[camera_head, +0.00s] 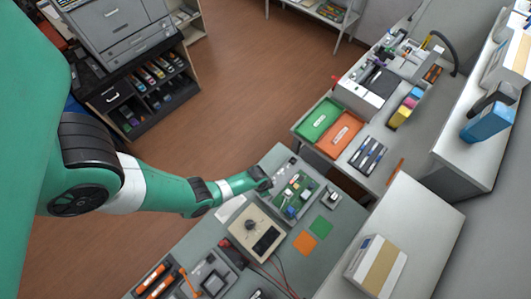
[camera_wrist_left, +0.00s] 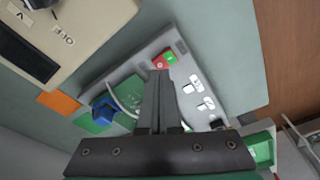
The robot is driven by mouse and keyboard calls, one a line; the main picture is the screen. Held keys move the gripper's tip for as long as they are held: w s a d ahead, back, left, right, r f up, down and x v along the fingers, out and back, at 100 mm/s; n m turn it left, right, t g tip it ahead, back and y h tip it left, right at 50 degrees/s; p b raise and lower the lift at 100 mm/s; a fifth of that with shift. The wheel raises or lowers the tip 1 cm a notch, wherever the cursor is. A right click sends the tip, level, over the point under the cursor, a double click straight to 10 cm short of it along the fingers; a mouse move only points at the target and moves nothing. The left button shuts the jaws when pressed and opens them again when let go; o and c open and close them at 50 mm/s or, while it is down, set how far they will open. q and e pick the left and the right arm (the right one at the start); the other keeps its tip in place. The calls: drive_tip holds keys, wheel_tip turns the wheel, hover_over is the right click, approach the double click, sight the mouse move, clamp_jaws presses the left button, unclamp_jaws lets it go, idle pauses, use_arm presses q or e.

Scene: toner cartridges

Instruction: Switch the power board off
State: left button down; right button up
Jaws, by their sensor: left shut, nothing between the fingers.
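The power board (camera_head: 281,160) is a grey panel with a green circuit board, lying on the bench in the head view. In the left wrist view it is the tilted light-grey panel (camera_wrist_left: 142,57), with white sockets and a small red and green rocker switch (camera_wrist_left: 168,58). My left gripper (camera_head: 268,183) reaches its left edge in the head view. In the left wrist view my left gripper (camera_wrist_left: 159,73) is shut and empty, its fingertips just beside the switch's red end. I cannot tell whether they touch. The fingers hide part of the panel. My right gripper is not in view.
A beige meter box (camera_head: 243,222) with a dial and dark display stands close by; it also shows in the left wrist view (camera_wrist_left: 78,20). Red and black leads run from it. Orange (camera_head: 306,242) and green (camera_head: 321,226) squares lie flat nearby. Green (camera_head: 303,118) and orange trays stand farther back.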

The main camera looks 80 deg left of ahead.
use_arm(q)
drive_tip(key=shift+f+b, duration=0.85)
idle(0.8)
drive_tip(key=shift+r, duration=0.1)
wheel_tip(320, 180, up, 5)
drive_tip(key=p, duration=0.5)
wheel_tip(320, 180, up, 2)
drive_tip(key=shift+p, duration=0.65)
